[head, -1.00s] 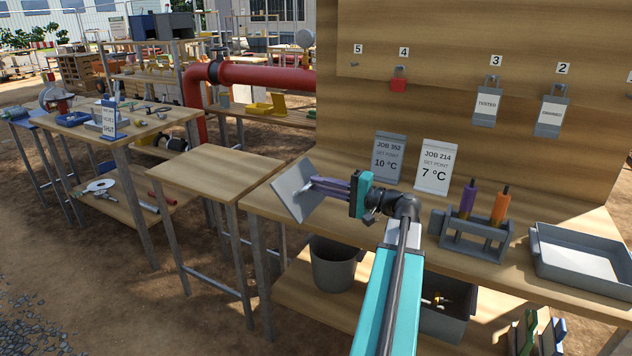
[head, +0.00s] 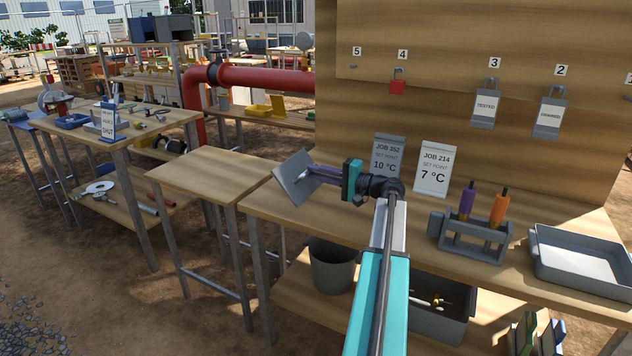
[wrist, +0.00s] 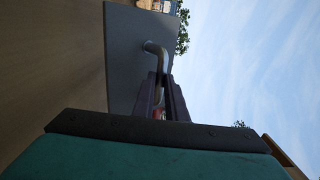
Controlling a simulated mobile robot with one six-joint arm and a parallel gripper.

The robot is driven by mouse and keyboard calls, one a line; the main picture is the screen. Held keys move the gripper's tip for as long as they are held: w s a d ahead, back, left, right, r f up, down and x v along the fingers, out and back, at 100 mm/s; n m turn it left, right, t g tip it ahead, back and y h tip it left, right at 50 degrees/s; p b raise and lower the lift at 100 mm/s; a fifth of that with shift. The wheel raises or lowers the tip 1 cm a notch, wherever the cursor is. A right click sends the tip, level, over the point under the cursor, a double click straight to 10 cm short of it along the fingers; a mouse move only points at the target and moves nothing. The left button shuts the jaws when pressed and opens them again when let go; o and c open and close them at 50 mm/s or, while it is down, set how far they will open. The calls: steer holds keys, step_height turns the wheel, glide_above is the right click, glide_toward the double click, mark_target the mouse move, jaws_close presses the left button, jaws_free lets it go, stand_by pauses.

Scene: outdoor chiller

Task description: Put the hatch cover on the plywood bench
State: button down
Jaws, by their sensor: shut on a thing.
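The hatch cover is a grey square plate (head: 296,178) with a bent handle, seen in the wrist view (wrist: 130,62). My gripper (head: 318,173) is shut on its handle and holds the plate tilted in the air. In the wrist view my gripper's dark fingers (wrist: 163,95) close around the handle. In the head view the plate is above the left end of the long workbench, near the small plywood-topped bench (head: 208,174). That small bench's top is bare. I cannot tell for sure which bench is the plywood bench.
On the long workbench (head: 400,235) stand two job cards (head: 434,168), a grey rack (head: 472,238) with purple and orange tools, and a grey tray (head: 582,258). A plywood board with hanging tags and a red padlock (head: 398,86) rises behind. A cluttered table (head: 120,138) stands further left.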

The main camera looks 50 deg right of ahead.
mark_target(306, 178)
steer(key=shift+w+d, duration=0.5)
steer(key=shift+w, duration=0.05)
steer(key=shift+f, duration=1.75)
steer(key=shift+f, duration=0.15)
steer(key=c, duration=1.8)
jaws_free()
steer(key=shift+o, duration=0.2)
steer(key=shift+v, duration=3.8)
